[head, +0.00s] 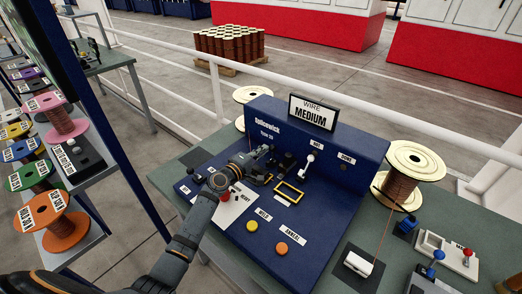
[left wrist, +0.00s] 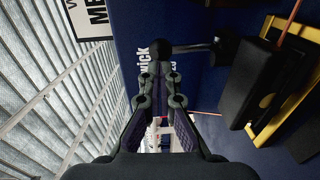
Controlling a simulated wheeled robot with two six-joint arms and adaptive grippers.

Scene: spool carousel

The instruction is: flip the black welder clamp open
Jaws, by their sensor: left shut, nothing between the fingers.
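The blue welder (head: 290,225) stands on the green bench. A black clamp block (head: 287,162) sits on its top, just right of my left gripper (head: 266,154). In the left wrist view, a black block (left wrist: 250,82) shows at the right, beside a rod ending in a black ball knob (left wrist: 161,47). My left gripper (left wrist: 160,82) is shut and empty, its tips just below the knob in that picture. I cannot tell whether they touch it. The gripper partly hides the clamp area in the head view. My right gripper is out of view.
A yellow frame (head: 289,192), a white-knobbed lever (head: 309,160), a yellow button (head: 252,226) and an orange button (head: 281,248) are on the welder. A copper wire spool (head: 400,185) stands right. A rack of coloured spools is at the left, with a white railing (head: 350,103) behind.

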